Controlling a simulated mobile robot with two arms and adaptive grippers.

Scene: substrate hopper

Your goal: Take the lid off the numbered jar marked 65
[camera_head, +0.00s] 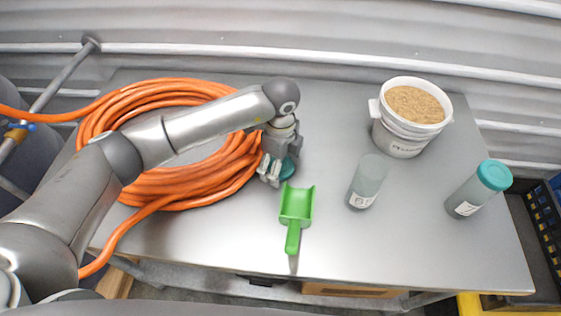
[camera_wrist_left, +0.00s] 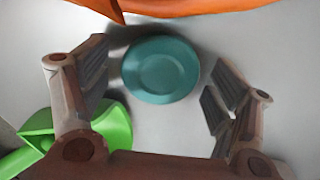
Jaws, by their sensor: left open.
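A teal lid (camera_head: 287,168) lies flat on the metal table, partly hidden by my left gripper (camera_head: 272,176). In the left wrist view the lid (camera_wrist_left: 161,69) lies between the spread fingers of my left gripper (camera_wrist_left: 157,88), which is open and apart from it. A clear jar (camera_head: 368,182) without a lid stands in the middle right of the table; its label is too small to read surely. A second jar (camera_head: 474,196) at the right wears a teal lid (camera_head: 494,175); its label is also unclear. My right gripper is not in view.
A green scoop (camera_head: 295,212) lies just in front of the gripper and shows in the left wrist view (camera_wrist_left: 75,132). An orange hose coil (camera_head: 185,195) fills the table's left. A white bucket (camera_head: 402,137) of brown grain stands at the back right. The front right tabletop is clear.

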